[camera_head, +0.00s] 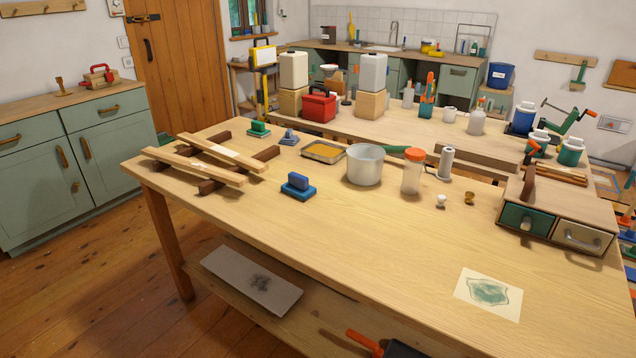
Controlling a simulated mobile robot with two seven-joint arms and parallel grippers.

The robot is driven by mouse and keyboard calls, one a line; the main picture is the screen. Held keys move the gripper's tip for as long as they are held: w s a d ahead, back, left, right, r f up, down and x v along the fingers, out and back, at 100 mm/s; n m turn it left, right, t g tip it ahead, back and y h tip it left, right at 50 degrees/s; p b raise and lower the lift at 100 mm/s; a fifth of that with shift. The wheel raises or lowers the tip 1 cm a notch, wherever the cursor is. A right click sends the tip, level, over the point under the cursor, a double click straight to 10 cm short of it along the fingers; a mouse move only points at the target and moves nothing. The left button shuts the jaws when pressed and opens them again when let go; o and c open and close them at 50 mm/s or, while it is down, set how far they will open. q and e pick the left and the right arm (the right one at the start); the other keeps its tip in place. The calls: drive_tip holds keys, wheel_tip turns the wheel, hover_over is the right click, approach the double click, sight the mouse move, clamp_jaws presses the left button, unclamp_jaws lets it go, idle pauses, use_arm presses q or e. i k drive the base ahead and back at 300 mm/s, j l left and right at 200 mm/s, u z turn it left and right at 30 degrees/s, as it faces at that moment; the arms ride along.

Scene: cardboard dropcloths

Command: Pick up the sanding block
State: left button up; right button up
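Three block-like hand tools lie on the wooden table, and I cannot tell for certain which is the sanding block. The nearest is a blue block (298,187) with a raised darker blue top, near the table's middle left. A smaller grey-blue block (289,139) and a green block (258,130) sit farther back, near the table's far edge. All three rest apart from other things, with nothing gripping them. Neither of my grippers is clearly in view.
Wooden strips (194,163) lie left of the blue block. A shallow tray (323,152), a metal pot (365,165) and an orange-lidded jar (411,172) stand behind and right of it. A drawer box (560,205) stands at right. The table's front middle is clear.

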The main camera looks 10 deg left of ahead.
sight(297, 186)
drive_tip(key=i+j+z, duration=0.2)
drive_tip(key=j, duration=0.35)
drive_tip(key=i+j+z, duration=0.2)
drive_tip(key=j, duration=0.4)
drive_tip(key=j+z, duration=0.2)
drive_tip(key=j, duration=0.35)
drive_tip(key=i+j+z, duration=0.1)
drive_tip(key=j, duration=1.6)
drive_tip(key=i+j, duration=0.1)
drive_tip(key=j, duration=1.6)
drive_tip(key=i+z, duration=0.05)
